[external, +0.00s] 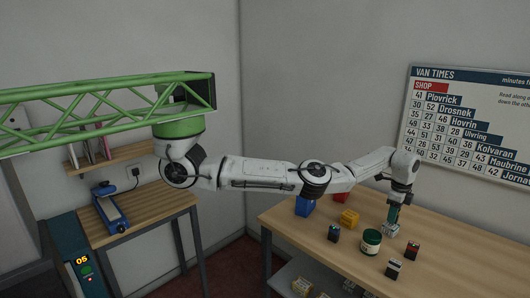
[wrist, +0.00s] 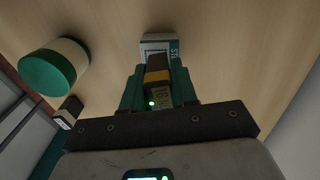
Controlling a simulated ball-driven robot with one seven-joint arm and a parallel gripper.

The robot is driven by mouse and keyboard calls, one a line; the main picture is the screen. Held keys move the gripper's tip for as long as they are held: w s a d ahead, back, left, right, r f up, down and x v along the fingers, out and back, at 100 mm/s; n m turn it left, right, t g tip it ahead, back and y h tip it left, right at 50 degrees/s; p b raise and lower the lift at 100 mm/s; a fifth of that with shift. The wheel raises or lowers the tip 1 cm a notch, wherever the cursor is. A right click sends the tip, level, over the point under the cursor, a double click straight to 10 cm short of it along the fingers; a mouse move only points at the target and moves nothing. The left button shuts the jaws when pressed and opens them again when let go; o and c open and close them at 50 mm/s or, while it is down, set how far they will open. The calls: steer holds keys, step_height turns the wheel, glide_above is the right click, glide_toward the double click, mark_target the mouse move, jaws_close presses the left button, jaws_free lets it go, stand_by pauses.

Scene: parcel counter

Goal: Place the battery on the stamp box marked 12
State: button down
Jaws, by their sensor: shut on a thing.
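My gripper (external: 393,219) points down over the right part of the wooden counter. In the wrist view, its green fingers (wrist: 157,86) are shut on a battery (wrist: 157,77), dark with a yellow-brown band and some lettering. Just beyond the battery is a pale stamp box (wrist: 160,41) with a teal label, partly hidden by the battery. In the external view, the stamp box (external: 391,230) shows as a small pale grey block directly below my fingers. I cannot read a 12 on it, nor tell whether the battery touches it.
A green-and-white jar (external: 371,242) stands close left of the stamp box. Small dark blocks stand nearby: one red-topped (external: 412,251), one white-marked (external: 394,268), one farther left (external: 334,232). Yellow (external: 349,218), blue (external: 305,206) and red (external: 341,197) boxes stand farther left.

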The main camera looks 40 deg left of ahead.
steer(key=shift+f, duration=0.6)
steer(key=shift+f, duration=0.15)
steer(key=c, duration=0.9)
jaws_free()
step_height(320, 180, up, 12)
steer(key=shift+r, duration=0.15)
